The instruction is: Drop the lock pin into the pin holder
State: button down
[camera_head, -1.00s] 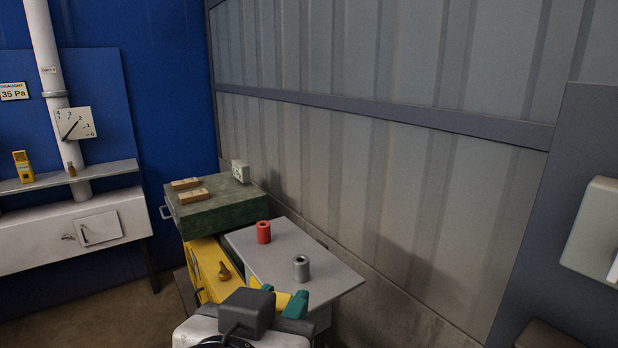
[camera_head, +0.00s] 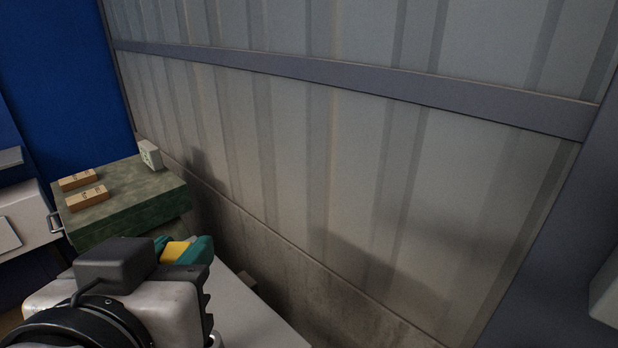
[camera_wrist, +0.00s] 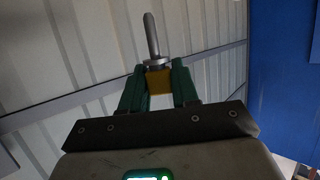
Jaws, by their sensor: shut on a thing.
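My gripper (camera_wrist: 158,82), with teal fingers, is shut on the lock pin (camera_wrist: 151,35). Its yellow block is between the fingertips, and a grey collar and thin grey rod stick out beyond them. In the head view my gripper (camera_head: 180,250) is above the grey table, and yellow (camera_head: 174,253) shows between the teal fingers. The rod cannot be made out there. No pin holder can be clearly identified now; my gripper and arm hide much of the tabletop.
The light grey table (camera_head: 255,322) is partly bare at its right side. A green case (camera_head: 120,205) stands behind, with two wooden blocks (camera_head: 87,198) and a pale socket box (camera_head: 149,154) on it. A corrugated wall (camera_head: 350,170) closes off the right side.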

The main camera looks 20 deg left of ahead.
dwell(0.3)
jog(key=shift+s+f+b, duration=0.1)
jog(key=shift+f+b, duration=1.9)
jog(key=shift+f, duration=0.95)
jog(key=shift+f+b, duration=1.4)
jog(key=shift+f, duration=1.1)
jog(key=c, duration=0.8)
grip_release()
jog(key=shift+s+d, duration=0.1)
jog(key=shift+s, duration=0.05)
jog(key=b+v, duration=0.1)
jog(key=v, duration=0.9)
jog(key=shift+s+d+r, duration=0.15)
jog(key=shift+s, duration=0.05)
